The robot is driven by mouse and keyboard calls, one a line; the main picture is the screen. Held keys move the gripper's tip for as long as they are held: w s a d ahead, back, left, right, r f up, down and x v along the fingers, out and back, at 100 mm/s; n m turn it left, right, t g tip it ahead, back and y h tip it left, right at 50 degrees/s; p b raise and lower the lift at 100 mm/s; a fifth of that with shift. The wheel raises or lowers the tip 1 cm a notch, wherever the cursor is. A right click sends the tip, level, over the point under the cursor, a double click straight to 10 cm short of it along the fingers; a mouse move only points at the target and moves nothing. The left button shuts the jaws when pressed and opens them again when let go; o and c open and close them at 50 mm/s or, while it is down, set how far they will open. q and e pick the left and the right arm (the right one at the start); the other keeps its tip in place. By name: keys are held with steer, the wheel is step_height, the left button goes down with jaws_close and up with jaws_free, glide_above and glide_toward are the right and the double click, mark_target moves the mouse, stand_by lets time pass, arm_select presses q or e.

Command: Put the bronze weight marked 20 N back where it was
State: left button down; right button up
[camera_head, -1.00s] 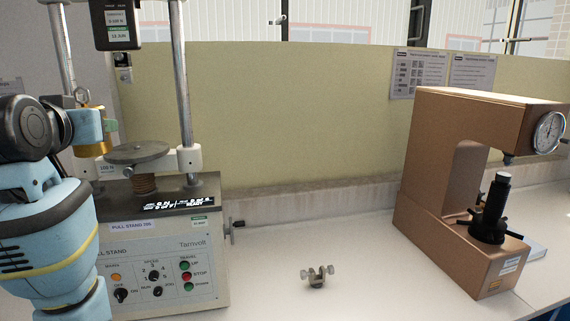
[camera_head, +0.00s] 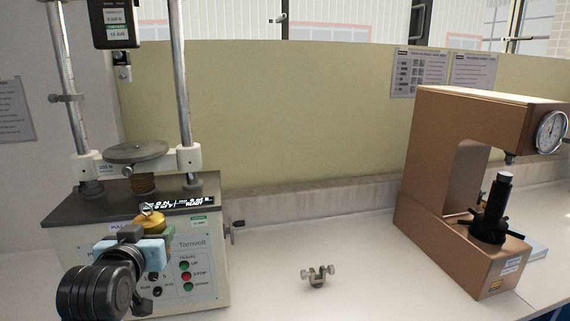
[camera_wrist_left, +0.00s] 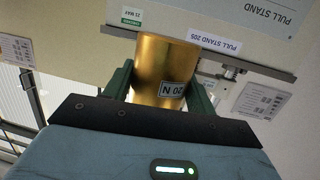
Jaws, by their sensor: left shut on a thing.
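The bronze weight (camera_head: 149,222) has a ring on top and is in my left gripper (camera_head: 156,238), in front of the pull stand's (camera_head: 205,232) panel. In the left wrist view the gold cylinder (camera_wrist_left: 164,62) is between the two green fingers, and its label reads 20 N. My left gripper is shut on it. The pull stand has a round grey plate (camera_head: 136,152) on a threaded post between two upright columns. My right gripper is not in view.
A small metal clamp-like part (camera_head: 319,277) stands on the white bench (camera_head: 270,265). A brown hardness tester (camera_head: 425,200) with a dial stands at the right. The bench between the pull stand and the tester is mostly clear.

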arm_select(q)
steer(key=s+d+f, duration=0.2)
steer(key=s+f, duration=0.1)
steer(key=f, duration=0.3)
steer(key=s+d+f+m+h, duration=0.1)
steer(key=s+d+f, duration=0.2)
steer(key=f, duration=0.3)
steer(key=shift+s+h, duration=0.3)
steer(key=shift+s, duration=0.35)
steer(key=shift+w+a+f, duration=0.1)
steer(key=shift+f, duration=0.1)
